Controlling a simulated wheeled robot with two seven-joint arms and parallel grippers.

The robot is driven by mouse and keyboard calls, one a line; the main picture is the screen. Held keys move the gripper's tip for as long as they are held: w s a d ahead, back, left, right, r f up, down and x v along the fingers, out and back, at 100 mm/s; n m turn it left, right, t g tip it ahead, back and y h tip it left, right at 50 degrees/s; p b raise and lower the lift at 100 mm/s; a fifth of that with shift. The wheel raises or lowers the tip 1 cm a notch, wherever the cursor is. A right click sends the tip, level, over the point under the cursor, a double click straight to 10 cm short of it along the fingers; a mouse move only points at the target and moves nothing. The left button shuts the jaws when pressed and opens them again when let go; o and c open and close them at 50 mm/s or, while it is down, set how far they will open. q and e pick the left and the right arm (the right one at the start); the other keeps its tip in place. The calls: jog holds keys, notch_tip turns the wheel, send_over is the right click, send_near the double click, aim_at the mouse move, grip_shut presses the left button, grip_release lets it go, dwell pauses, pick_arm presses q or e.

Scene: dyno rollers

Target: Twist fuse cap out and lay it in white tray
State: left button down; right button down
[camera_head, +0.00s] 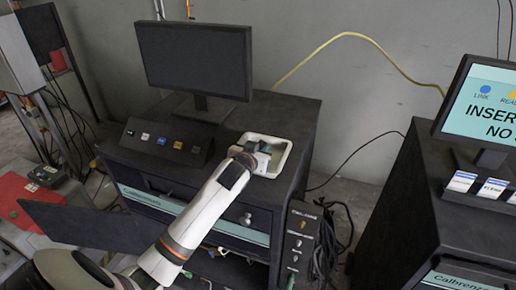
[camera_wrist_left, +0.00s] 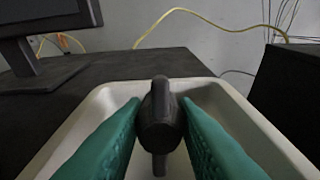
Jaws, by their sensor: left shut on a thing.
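The white tray (camera_head: 284,143) sits on top of the dark cabinet, to the right of the monitor. In the left wrist view its rim (camera_wrist_left: 85,108) runs around the fingers. My left gripper (camera_head: 262,152) is over the tray, seen small in the head view. In the left wrist view its two green fingers (camera_wrist_left: 162,125) are closed on the dark fuse cap (camera_wrist_left: 160,110), which has a narrow upright grip. The cap is held over or in the tray. I cannot tell whether it touches the tray floor. My right gripper is not in view.
A black monitor (camera_head: 194,60) and a button panel (camera_head: 166,142) stand on the cabinet (camera_head: 290,108) left of the tray. A cabinet door (camera_head: 85,224) hangs open at the lower left. A second cabinet with a lit screen (camera_head: 490,105) stands at right.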

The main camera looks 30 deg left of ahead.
pick_arm(q)
jog(key=shift+f, duration=0.25)
jog(key=c, duration=1.1)
grip_release()
jog(key=shift+s, duration=0.15)
jog(key=shift+s+d+r, duration=0.1)
jog(key=shift+s, duration=0.25)
jog(key=b+v, duration=0.3)
jog(key=v, duration=0.8)
jog(key=shift+r, duration=0.1)
